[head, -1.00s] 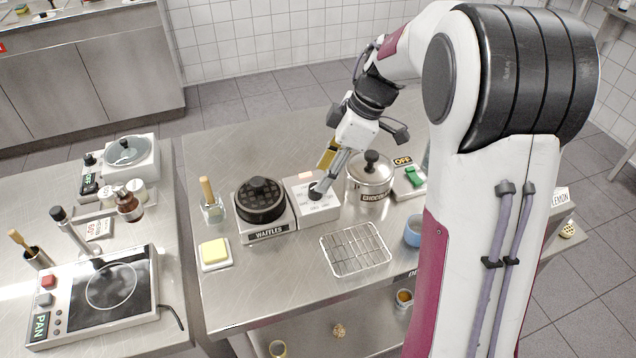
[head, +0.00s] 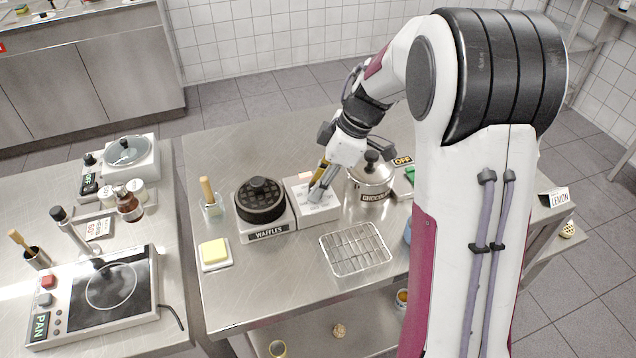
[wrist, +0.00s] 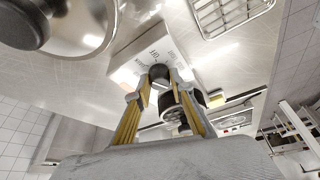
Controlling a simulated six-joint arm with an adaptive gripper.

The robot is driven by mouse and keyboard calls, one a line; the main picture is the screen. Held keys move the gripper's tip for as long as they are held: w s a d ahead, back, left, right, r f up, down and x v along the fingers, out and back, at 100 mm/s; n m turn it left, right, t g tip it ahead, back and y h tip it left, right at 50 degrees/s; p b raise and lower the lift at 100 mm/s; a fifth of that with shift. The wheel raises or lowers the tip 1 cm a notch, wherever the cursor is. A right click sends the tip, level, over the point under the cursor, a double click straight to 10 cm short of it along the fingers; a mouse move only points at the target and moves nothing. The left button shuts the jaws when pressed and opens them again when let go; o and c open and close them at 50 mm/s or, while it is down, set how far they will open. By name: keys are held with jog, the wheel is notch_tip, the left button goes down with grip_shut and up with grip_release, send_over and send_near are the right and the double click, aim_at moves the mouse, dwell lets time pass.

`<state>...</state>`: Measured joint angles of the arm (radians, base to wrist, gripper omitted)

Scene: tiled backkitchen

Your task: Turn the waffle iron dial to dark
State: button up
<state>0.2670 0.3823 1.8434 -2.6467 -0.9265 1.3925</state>
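The waffle iron (head: 260,203) stands on the middle table, a dark round grid plate on a pale base marked WAFFLES. Its white control box (head: 325,211) adjoins it on the right. My gripper (head: 316,195) reaches down onto this box from the upper right and hides the dial in the head view. In the wrist view, the dark round dial (wrist: 159,72) lies between the tips of my gripper (wrist: 162,82). The fingertips are very close to its sides; whether they press on it I cannot tell. Small print surrounds the dial; OFF seems to stand beyond it. The dial's setting is unclear.
A lidded steel pot (head: 371,180) marked CHOCOLATE stands close to the right of the box. A wire rack (head: 356,249) lies in front. A butter dish (head: 215,253) and a brush in a glass (head: 210,204) are at left. Bare steel lies behind the waffle iron.

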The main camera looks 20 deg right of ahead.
jog(key=shift+n, duration=0.6)
jog(key=o, duration=1.1)
jog(key=shift+r, duration=0.1)
jog(key=v, duration=1.1)
jog(key=shift+d+r, duration=0.35)
jog(key=shift+w, duration=0.1)
